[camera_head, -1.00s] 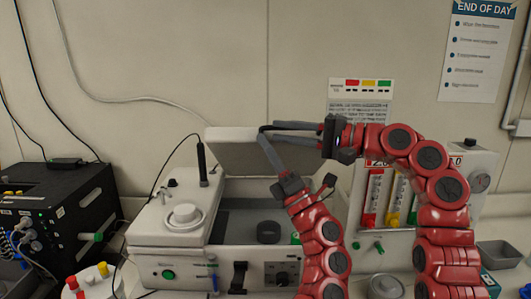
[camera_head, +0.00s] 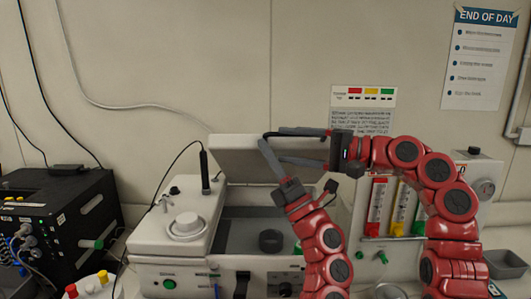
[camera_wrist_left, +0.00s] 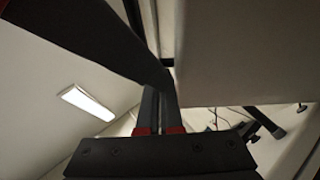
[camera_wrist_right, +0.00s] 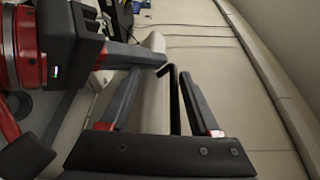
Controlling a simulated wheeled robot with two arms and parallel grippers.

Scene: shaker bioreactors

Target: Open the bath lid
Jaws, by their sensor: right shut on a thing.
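The bath lid (camera_head: 240,158) is a pale panel standing raised and tilted at the back of the white bath (camera_head: 168,266). The open grey tank beneath it shows a dark ring (camera_head: 270,241). My right gripper (camera_head: 272,134) reaches in from the right along the lid's top edge. The right wrist view shows its fingers (camera_wrist_right: 165,95) around the lid edge and a dark bent strip. My left gripper (camera_head: 262,143) points up in front of the lid with its fingers together. In the left wrist view the lid (camera_wrist_left: 235,50) is beside them. The exact contacts are unclear.
A black probe (camera_head: 204,172) with a cable stands at the bath's left rear. A black device (camera_head: 60,215) is at the left. A flowmeter panel (camera_head: 398,205) stands behind my right arm. A grey tray (camera_head: 505,265) is at the far right.

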